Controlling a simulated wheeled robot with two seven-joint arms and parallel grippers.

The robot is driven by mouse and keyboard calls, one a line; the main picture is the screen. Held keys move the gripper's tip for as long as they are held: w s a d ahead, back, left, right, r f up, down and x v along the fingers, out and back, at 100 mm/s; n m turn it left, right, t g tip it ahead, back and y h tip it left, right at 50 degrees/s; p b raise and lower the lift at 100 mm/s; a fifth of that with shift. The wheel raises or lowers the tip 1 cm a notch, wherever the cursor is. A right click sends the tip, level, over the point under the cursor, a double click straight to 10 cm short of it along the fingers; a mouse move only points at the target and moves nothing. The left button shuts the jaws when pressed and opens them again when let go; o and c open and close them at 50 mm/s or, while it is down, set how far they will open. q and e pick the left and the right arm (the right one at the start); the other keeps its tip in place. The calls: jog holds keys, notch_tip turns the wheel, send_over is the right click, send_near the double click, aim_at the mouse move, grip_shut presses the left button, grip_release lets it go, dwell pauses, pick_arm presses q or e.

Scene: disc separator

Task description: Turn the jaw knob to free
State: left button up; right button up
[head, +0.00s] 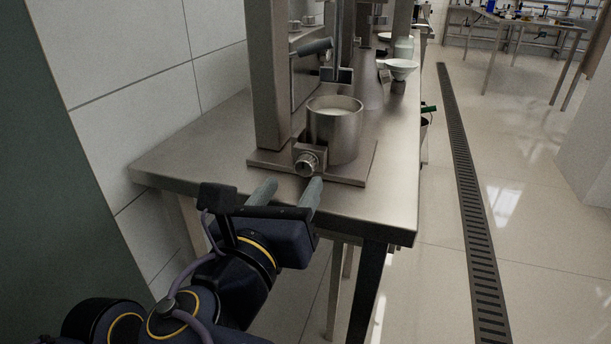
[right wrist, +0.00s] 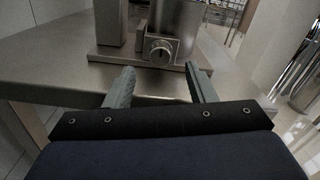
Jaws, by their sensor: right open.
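The jaw knob (head: 307,163) is a round metal knob with a dark pointer mark, on the front of a small block at the foot of a steel stand. It also shows in the right wrist view (right wrist: 161,51), beyond and between my fingertips. A steel cup (head: 335,135) with white contents stands right behind the block. My right gripper (head: 290,187) is open and empty, its two grey fingers pointing toward the knob from the front edge of the table, apart from it. It fills the lower part of the right wrist view (right wrist: 160,85). My left gripper is not in view.
The stand has a flat base plate (head: 350,178) and a thick post (head: 268,80) left of the knob. The steel table (head: 195,150) is bare to the left and at its front right corner. A white funnel-like bowl (head: 400,67) and other vessels stand farther back.

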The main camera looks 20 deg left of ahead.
aim_at(302, 170)
jog(key=shift+w+d+b, duration=0.1)
jog(key=shift+w+b, duration=0.35)
jog(key=shift+w, duration=1.8)
jog(key=c, duration=1)
jog(key=shift+o, duration=0.2)
jog(key=shift+m, duration=0.4)
jog(key=m, duration=0.2)
jog(key=shift+f+m, duration=0.1)
jog(key=shift+m, duration=0.3)
jog(key=shift+m+b, duration=0.45)
jog(key=shift+m, duration=1.15)
